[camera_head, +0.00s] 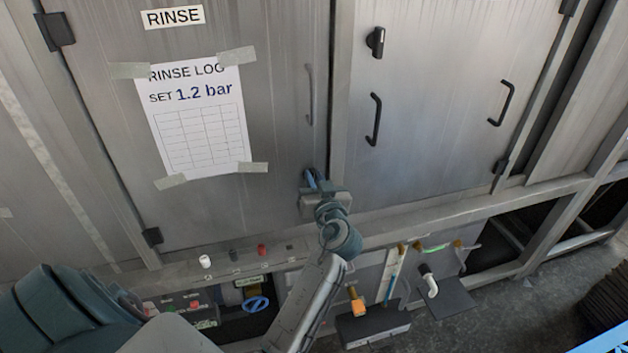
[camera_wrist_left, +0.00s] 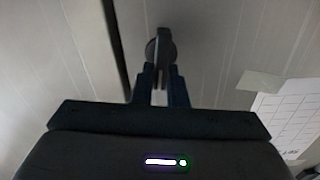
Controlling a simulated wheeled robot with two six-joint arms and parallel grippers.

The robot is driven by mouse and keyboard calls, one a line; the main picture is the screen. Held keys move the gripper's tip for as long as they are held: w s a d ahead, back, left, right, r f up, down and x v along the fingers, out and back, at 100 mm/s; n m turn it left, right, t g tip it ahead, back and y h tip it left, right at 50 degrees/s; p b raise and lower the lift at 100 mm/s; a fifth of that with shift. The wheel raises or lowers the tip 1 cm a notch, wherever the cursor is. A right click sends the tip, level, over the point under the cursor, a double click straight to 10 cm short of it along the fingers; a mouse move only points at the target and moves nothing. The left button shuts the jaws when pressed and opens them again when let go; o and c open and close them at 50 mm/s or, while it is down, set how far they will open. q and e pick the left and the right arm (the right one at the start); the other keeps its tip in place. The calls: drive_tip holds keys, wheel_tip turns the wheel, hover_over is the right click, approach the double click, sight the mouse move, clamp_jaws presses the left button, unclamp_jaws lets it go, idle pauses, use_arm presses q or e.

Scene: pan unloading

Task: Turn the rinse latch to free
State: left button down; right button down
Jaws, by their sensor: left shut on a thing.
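The rinse latch (camera_wrist_left: 162,44) shows in the left wrist view as a dark lever on a round base on the grey door. Its lower part lies between the fingertips. My left gripper (camera_head: 311,180) is at the lower right edge of the rinse door (camera_head: 270,150), shut on the latch. Its fingers also show in the left wrist view (camera_wrist_left: 161,85). In the head view the gripper hides most or all of the latch. My right gripper is not in view.
A RINSE label (camera_head: 173,17) and a taped rinse log sheet (camera_head: 200,120) are on the door, with a grey handle (camera_head: 309,95) above the gripper. The right-hand door has a black latch (camera_head: 375,42) and handles. Below are a blue valve wheel (camera_head: 256,304) and an orange-handled valve (camera_head: 357,302).

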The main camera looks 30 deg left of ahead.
use_arm(q)
drive_tip(key=shift+w+d+f+m+p, duration=0.2)
drive_tip(key=shift+m+p, duration=0.4)
drive_tip(key=shift+m, duration=2.1)
drive_tip(key=shift+w+d+f+m+p, duration=0.15)
drive_tip(key=shift+f+m+p, duration=0.3)
drive_tip(key=shift+m, duration=2.25)
drive_tip(key=shift+w+d+f+m+p, duration=0.15)
drive_tip(key=shift+m+p, duration=0.55)
drive_tip(key=shift+m, duration=2)
drive_tip(key=shift+a, duration=0.1)
drive_tip(key=c, duration=1.4)
unclamp_jaws()
drive_tip(key=shift+c, duration=0.2)
